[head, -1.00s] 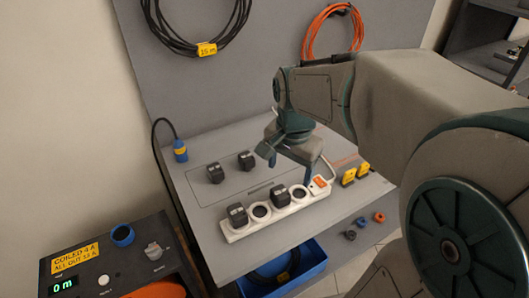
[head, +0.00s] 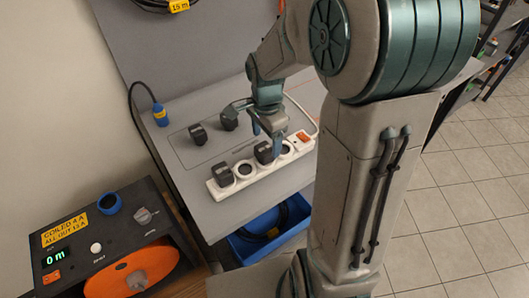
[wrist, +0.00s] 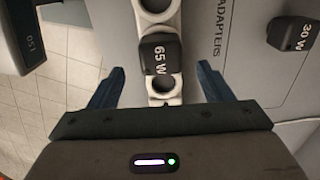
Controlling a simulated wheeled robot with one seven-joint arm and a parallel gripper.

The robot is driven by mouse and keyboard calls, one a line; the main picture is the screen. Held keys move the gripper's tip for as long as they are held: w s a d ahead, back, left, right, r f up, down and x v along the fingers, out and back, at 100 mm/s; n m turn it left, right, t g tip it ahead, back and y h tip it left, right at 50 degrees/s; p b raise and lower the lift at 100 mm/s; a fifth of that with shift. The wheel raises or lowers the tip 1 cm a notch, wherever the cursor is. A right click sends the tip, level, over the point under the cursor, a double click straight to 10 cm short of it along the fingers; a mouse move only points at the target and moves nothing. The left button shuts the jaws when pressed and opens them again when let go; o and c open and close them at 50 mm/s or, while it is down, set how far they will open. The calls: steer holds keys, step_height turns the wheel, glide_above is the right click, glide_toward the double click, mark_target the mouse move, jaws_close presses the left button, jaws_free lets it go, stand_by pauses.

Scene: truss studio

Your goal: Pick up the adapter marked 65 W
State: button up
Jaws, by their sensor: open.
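The adapter marked 65 W (wrist: 156,54) is a black block seated in the white power strip (wrist: 155,8). Its label is readable in the wrist view, where it lies ahead of and between my two fingers. My gripper (wrist: 160,72) is open and empty, with one blue-grey finger to each side of the adapter's line. In the head view my gripper (head: 257,120) hangs over the strip, close to the black adapter (head: 264,153) that appears to be the 65 W one. Its label is not readable there.
Another black adapter (head: 222,174) sits in the strip's left end. Two more stand on the grey board, at its left (head: 197,135) and behind (head: 229,119); a 30 W adapter (wrist: 291,31) shows in the wrist view. A blue bin (head: 240,244) lies below the board's front edge.

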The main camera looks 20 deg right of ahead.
mark_target(266, 147)
steer(key=shift+w+f+p, duration=0.1)
steer(key=shift+f+p, duration=0.3)
steer(key=shift+f, duration=2.2)
steer(key=c, duration=1.1)
